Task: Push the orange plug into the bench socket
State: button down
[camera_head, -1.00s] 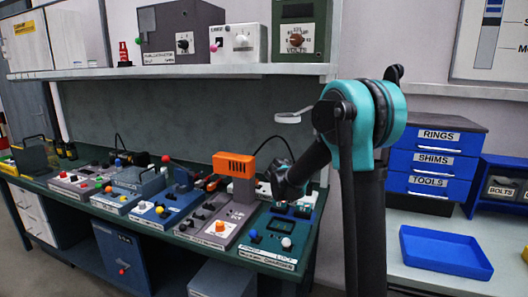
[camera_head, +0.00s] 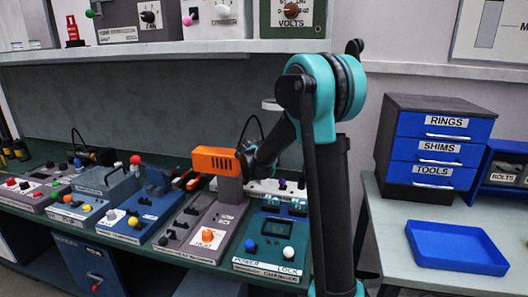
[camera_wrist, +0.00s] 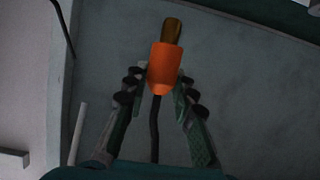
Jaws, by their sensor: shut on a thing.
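The orange plug (camera_wrist: 165,68) with a brass tip (camera_wrist: 172,31) shows in the wrist view, its tip pointing up and away. My gripper (camera_wrist: 162,82) is shut on it, one finger on each side, and a black cable (camera_wrist: 154,130) trails from its rear. In the head view my gripper (camera_head: 250,160) is beside the orange box on the bench; the plug cannot be made out there. A white strip (camera_head: 262,187) lies at the back of the bench, partly hidden by my arm; I cannot tell whether it holds the bench socket.
The orange box (camera_head: 217,160) stands on a grey post close to my gripper. Several control panels, one a teal lock panel (camera_head: 270,246), cover the bench. A shelf (camera_head: 150,50) overhangs it. Blue drawers (camera_head: 437,150) and a blue tray (camera_head: 455,247) stand on the right.

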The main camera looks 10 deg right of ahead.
jog(key=shift+f, duration=2.75)
jog(key=shift+f, duration=1.85)
jog(key=c, duration=1.2)
grip_release()
jog(key=shift+s, duration=0.1)
jog(key=v, duration=1.2)
